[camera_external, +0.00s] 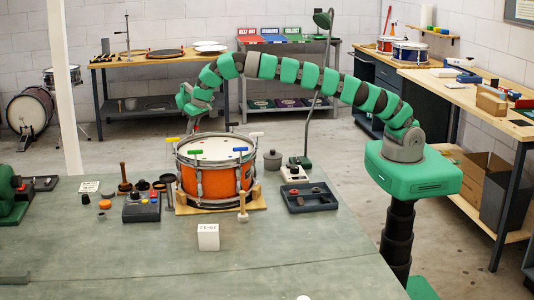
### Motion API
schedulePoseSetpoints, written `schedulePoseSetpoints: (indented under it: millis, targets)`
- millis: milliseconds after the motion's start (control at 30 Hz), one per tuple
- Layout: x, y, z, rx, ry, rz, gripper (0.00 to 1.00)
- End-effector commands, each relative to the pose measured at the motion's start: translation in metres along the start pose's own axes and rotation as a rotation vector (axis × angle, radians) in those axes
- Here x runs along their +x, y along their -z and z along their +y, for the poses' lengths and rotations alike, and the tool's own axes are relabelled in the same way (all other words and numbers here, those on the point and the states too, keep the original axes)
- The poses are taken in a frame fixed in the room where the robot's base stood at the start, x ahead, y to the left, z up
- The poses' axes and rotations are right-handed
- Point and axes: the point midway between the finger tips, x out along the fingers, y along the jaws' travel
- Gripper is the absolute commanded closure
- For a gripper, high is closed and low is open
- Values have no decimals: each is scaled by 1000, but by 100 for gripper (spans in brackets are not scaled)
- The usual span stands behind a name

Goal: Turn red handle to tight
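An orange snare drum (208,180) with a white head stands on a wooden board on the bench. Several small coloured handles stand around its rim. Whether the red handle is loose or tight cannot be told.
A dark tray (309,197) and a lidded grey pot (272,161) are at right. The front of the bench is mostly clear.

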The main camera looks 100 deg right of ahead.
Motion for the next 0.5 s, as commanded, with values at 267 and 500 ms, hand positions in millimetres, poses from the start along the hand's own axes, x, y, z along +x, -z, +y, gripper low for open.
schedulePoseSetpoints:
  millis: [267,500]
  targets:
    - [0,0,0,3,-1,0,100]
    - [1,0,-1,50,-21,1,100]
